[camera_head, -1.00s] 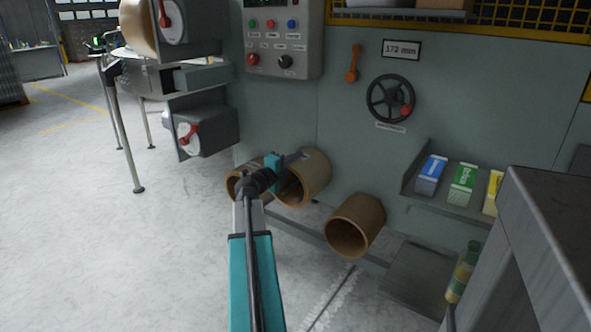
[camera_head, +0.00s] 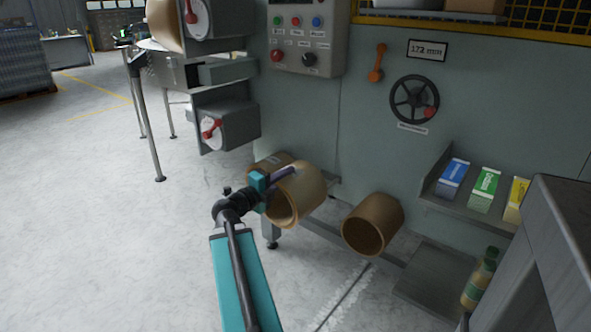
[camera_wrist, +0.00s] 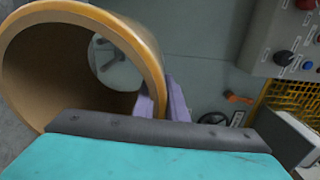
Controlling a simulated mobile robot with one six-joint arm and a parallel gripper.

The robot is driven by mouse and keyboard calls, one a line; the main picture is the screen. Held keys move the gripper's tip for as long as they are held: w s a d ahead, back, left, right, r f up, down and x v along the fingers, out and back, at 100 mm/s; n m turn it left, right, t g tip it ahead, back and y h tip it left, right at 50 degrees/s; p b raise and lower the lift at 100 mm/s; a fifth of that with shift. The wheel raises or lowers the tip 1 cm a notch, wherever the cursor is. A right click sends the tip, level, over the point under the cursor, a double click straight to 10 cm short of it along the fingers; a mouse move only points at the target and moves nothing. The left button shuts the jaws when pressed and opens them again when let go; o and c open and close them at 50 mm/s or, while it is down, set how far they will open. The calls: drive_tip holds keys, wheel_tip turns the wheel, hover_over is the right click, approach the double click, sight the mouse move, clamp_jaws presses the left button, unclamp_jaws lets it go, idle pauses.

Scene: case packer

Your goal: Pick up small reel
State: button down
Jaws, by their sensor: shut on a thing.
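My gripper (camera_head: 283,173) is shut on the wall of a tan, hollow reel (camera_head: 308,190) in front of the grey-green machine. In the wrist view, the reel (camera_wrist: 150,55) fills the upper left. Its open end faces the camera, and the purple fingers (camera_wrist: 162,97) pinch its near rim, one inside and one outside. A second tan reel (camera_head: 262,165) is behind it to the left, partly hidden. A third, darker reel (camera_head: 385,212) sits low on the machine to the right. I cannot tell by size which one is the small reel.
A rail (camera_head: 330,232) and a flat plate (camera_head: 430,288) run low along the machine. A shelf with small boxes (camera_head: 484,189) and a grey table (camera_head: 560,230) stand at the right. A bottle (camera_head: 478,280) stands on the plate. The floor at left is open.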

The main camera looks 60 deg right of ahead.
drive_tip(key=shift+w+a+r+p, duration=0.15)
drive_tip(key=shift+a+r+p, duration=0.1)
drive_tip(key=shift+a+p, duration=0.15)
drive_tip(key=shift+p, duration=0.65)
drive_tip(key=p, duration=0.5)
drive_tip(key=shift+w+a, duration=0.25)
drive_tip(key=shift+a, duration=0.15)
drive_tip(key=a+p, duration=0.1)
drive_tip(key=p, duration=0.4)
drive_tip(key=shift+a+f+p, duration=0.2)
drive_tip(key=shift+a+p, duration=0.15)
drive_tip(key=shift+p, duration=0.55)
drive_tip(key=shift+r, duration=0.35)
drive_tip(key=shift+f, duration=0.2)
drive_tip(key=b, duration=0.8)
hover_over(280, 220)
drive_tip(key=shift+s+f, duration=0.1)
drive_tip(key=shift+f, duration=5.3)
